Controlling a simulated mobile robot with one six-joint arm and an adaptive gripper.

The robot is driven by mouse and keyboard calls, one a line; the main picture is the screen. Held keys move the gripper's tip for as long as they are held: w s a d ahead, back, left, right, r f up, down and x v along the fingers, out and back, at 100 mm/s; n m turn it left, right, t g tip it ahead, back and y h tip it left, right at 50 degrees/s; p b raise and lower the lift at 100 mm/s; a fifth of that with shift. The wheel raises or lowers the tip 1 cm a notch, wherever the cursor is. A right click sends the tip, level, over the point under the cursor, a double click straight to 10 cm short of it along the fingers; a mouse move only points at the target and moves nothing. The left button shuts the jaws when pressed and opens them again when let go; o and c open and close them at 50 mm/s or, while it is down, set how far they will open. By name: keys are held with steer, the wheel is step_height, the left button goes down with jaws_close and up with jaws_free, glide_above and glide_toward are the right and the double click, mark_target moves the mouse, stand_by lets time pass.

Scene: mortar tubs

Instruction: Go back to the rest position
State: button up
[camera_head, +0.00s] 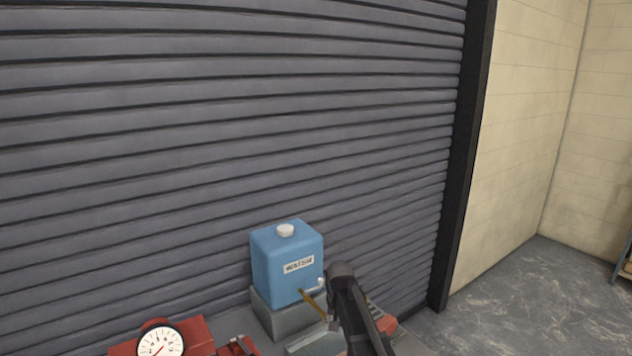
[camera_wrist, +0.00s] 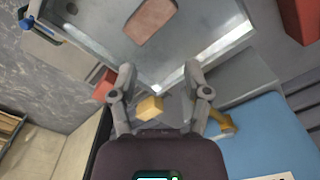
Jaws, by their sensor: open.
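My gripper (camera_wrist: 160,72) is open in the wrist view, its two grey fingers spread apart. A small yellow block (camera_wrist: 150,108) shows between the fingers near the palm; I cannot tell how far it is from them, and neither finger visibly touches it. The blue water tank (camera_head: 287,265) stands on a grey block (camera_head: 278,316) in the head view, and its side also shows at the lower right of the wrist view (camera_wrist: 262,130). Its yellow tap lever (camera_wrist: 224,122) is just right of my right finger. In the head view my dark arm hides part of the area right of the tank.
A grey metal tray (camera_wrist: 225,48) with a reddish patch lies ahead of the fingertips. A red scale with a white dial (camera_head: 160,341) stands at the lower left. The grey shutter (camera_head: 200,130) rises close behind the tank. Open floor (camera_head: 530,305) lies to the right.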

steer(key=s+d+f+b, duration=0.2)
steer(key=s+d, duration=0.3)
steer(key=s, duration=0.4)
steer(key=s+d+f+n+b, duration=0.1)
steer(key=s+d+f+b, duration=0.1)
steer(key=s+d, duration=0.4)
steer(key=s+f, duration=0.1)
steer(key=s, duration=0.3)
steer(key=shift+n, duration=0.3)
